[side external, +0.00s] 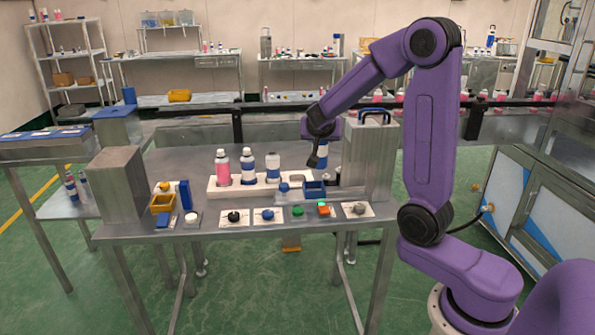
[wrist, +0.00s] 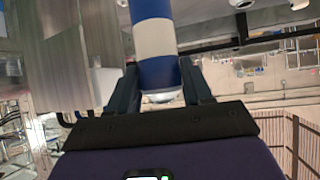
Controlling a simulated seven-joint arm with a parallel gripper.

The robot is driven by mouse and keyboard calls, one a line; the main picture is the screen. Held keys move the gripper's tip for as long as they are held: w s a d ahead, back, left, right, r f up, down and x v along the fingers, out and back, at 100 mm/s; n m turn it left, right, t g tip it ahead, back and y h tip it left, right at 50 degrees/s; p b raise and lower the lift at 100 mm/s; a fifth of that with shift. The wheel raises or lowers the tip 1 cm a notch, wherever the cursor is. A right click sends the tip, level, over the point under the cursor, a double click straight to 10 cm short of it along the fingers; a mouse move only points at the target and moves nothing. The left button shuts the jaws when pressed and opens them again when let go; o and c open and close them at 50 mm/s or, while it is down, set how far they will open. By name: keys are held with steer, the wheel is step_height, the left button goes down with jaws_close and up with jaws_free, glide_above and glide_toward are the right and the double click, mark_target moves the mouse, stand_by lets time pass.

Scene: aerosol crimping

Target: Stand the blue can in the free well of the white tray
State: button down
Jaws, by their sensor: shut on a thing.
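My gripper (side external: 316,157) is shut on the blue can (side external: 322,150), which has blue and white bands. In the wrist view the can (wrist: 153,38) stands out between the two fingers (wrist: 160,85). In the side view the can looks about upright over the right part of the white tray (side external: 212,186). A pink bottle (side external: 222,168) and two blue-and-white cans (side external: 248,166) (side external: 272,168) stand in the tray's left part.
A tall metal box (side external: 369,165) is close on the right, another (side external: 117,185) at far left. Buttons on cards (side external: 268,214) line the front edge.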

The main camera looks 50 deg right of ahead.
steer(key=w+d+f, duration=0.4)
steer(key=w+f, duration=0.7)
steer(key=f, duration=0.1)
steer(key=shift+w+d+f, duration=0.15)
steer(key=shift+w+d, duration=0.2)
steer(key=shift+f, duration=0.15)
steer(key=shift+c, duration=2.4)
jaws_free()
